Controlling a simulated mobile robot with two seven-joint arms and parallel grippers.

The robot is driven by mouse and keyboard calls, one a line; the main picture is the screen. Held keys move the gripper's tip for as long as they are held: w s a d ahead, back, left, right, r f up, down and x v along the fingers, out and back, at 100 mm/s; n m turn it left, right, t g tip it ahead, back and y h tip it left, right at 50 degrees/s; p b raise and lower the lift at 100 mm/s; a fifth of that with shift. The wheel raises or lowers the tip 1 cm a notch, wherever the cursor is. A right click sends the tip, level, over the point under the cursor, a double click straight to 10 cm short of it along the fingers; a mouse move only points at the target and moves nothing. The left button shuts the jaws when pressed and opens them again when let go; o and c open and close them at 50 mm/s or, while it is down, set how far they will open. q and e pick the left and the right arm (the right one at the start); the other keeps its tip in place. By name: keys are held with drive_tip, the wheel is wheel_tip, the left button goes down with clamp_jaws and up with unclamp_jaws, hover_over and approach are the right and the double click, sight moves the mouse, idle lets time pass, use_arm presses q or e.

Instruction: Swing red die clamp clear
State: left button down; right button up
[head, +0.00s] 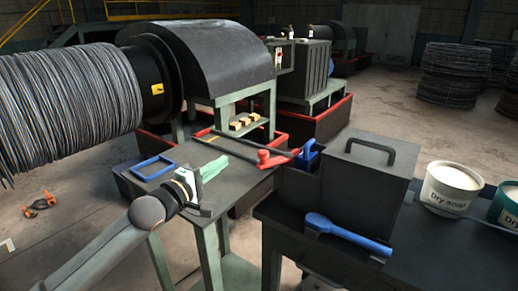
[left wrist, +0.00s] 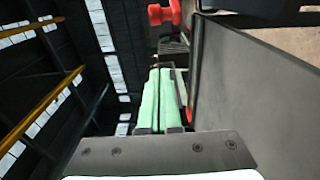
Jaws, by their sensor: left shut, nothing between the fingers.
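The red die clamp (head: 277,158) is at the right end of the dark bench, a short red bar with a rounded knob at its left end. A red knob-like part, probably the clamp (left wrist: 164,14), shows at the top of the left wrist view, beyond my fingertips. My left gripper (head: 217,167) has pale green fingers and is above the bench, to the left of the clamp and apart from it. In the left wrist view its fingers (left wrist: 160,90) are shut together with nothing between them. My right gripper is in neither view.
A blue part (head: 308,156) stands just right of the clamp. A dark bar crosses the bench behind it. A blue frame (head: 152,167) lies at the bench's left. A black lidded box (head: 366,185), a blue scoop (head: 347,234) and dry soap buckets (head: 450,188) occupy the right table.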

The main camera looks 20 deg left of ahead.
use_arm(q)
drive_tip(key=shift+s, duration=0.1)
idle(0.3)
drive_tip(key=w+d+p, duration=0.1)
drive_tip(key=w+d, duration=0.5)
drive_tip(key=w, duration=0.1)
drive_tip(key=shift+w+p, duration=0.2)
drive_tip(key=shift+p, duration=0.2)
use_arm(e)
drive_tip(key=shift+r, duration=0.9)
use_arm(q)
drive_tip(key=shift+s, duration=0.1)
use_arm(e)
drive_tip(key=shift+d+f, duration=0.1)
use_arm(q)
drive_tip(key=shift+y, duration=0.3)
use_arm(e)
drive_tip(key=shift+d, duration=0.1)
use_arm(q)
drive_tip(key=shift+s+d+n, duration=0.15)
drive_tip(key=shift+n, duration=0.15)
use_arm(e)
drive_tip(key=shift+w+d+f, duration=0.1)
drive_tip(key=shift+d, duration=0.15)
